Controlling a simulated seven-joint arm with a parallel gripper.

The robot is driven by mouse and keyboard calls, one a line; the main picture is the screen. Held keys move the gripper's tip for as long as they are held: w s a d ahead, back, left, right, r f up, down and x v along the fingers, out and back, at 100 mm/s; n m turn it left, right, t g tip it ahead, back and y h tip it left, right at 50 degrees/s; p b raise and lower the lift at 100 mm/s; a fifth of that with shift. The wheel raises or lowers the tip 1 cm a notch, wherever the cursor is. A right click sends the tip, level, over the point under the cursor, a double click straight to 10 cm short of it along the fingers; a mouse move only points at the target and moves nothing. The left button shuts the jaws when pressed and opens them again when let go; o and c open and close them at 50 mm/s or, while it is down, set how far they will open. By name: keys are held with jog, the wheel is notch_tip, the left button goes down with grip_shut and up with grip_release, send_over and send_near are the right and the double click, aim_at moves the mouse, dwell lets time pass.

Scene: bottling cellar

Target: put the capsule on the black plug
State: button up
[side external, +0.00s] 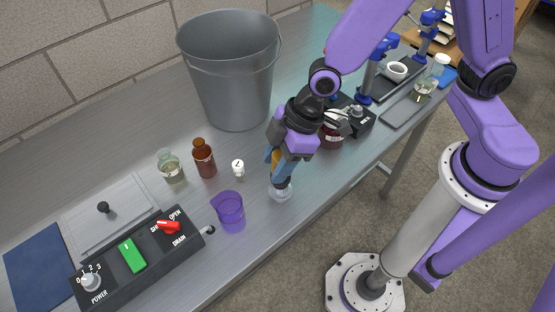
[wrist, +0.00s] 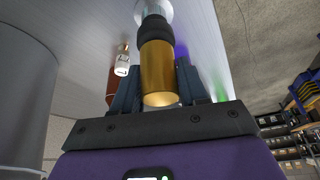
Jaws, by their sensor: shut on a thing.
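A gold cylindrical capsule (wrist: 158,75) sits between the fingers of my gripper (wrist: 157,88), which is shut on it. In the side view my gripper (side external: 279,172) points down over a clear glass vessel (side external: 281,191) near the bench's front edge. The black plug (wrist: 155,28) shows in the wrist view just beyond the capsule, in line with it, with the clear glass (wrist: 152,10) behind. The capsule's far edge meets the plug in the picture; I cannot tell whether they touch. In the side view my fingers hide the plug.
A purple beaker (side external: 229,211), a small white-labelled vial (side external: 238,169), an amber bottle (side external: 203,158) and a clear bottle (side external: 170,168) stand left of my gripper. A large grey bucket (side external: 232,75) stands behind. A control box (side external: 137,259) lies at the front left.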

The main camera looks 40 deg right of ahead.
jog(key=shift+f, duration=0.25)
jog(key=o, duration=0.6)
jog(key=shift+r, duration=0.1)
jog(key=shift+s+d+r, duration=0.1)
jog(key=shift+r, duration=0.5)
jog(key=v, duration=1.1)
jog(key=shift+d, duration=0.1)
jog(key=s+d+h, duration=0.1)
jog(key=s+d, duration=0.2)
jog(key=d, duration=0.2)
jog(key=s+d+g+h, duration=0.1)
jog(key=s+d, duration=0.3)
jog(key=d, duration=0.2)
jog(key=s+d+h, duration=0.1)
jog(key=s+d, duration=0.3)
jog(key=d, duration=0.2)
jog(key=shift+r+m+g+h, duration=0.2)
jog(key=shift+m+g+h, duration=0.1)
jog(key=shift+m+h, duration=0.1)
